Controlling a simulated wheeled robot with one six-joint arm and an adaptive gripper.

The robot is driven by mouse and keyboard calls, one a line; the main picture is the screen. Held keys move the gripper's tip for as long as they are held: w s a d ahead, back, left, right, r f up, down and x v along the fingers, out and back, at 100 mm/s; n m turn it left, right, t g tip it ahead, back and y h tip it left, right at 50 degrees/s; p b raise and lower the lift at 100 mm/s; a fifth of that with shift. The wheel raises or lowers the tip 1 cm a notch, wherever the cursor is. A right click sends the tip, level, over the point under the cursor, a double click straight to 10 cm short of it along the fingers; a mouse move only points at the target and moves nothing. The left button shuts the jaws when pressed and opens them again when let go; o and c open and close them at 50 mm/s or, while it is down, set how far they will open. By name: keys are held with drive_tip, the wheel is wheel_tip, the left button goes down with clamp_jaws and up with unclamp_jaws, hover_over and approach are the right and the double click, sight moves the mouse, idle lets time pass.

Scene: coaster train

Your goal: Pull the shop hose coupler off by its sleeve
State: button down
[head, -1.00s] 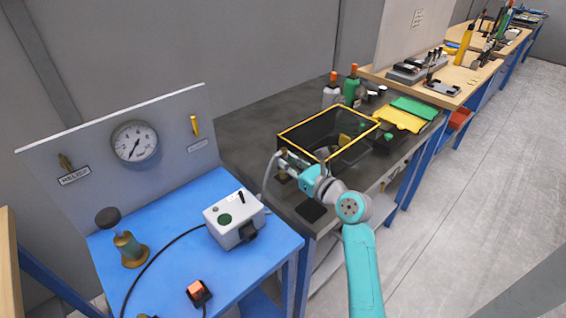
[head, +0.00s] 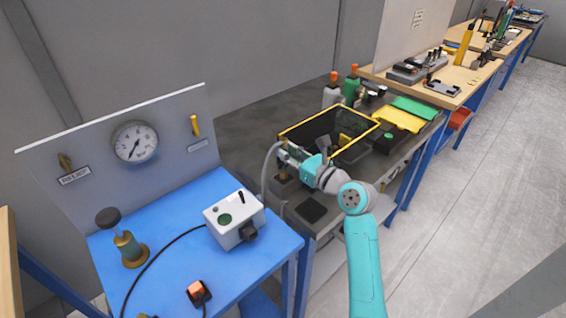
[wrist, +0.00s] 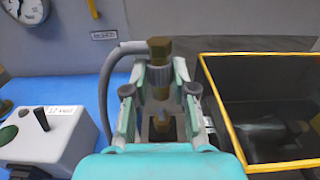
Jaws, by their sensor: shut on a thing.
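My gripper (wrist: 160,80) is shut on the knurled grey sleeve of the hose coupler (wrist: 159,77), one finger on each side. A brass hex end (wrist: 160,48) shows above the sleeve. The grey hose (wrist: 106,82) leaves the coupler's top and bends down on the left. Whether coupler and fitting still touch is hard to see.
A yellow-rimmed dark bin (head: 345,145) stands close to the right of my gripper. On the left, a blue table (head: 180,262) holds a grey control box (head: 235,218). A dark pad (head: 311,209) lies near the bench's front edge.

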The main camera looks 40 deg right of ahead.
drive_tip(key=shift+r, duration=0.85)
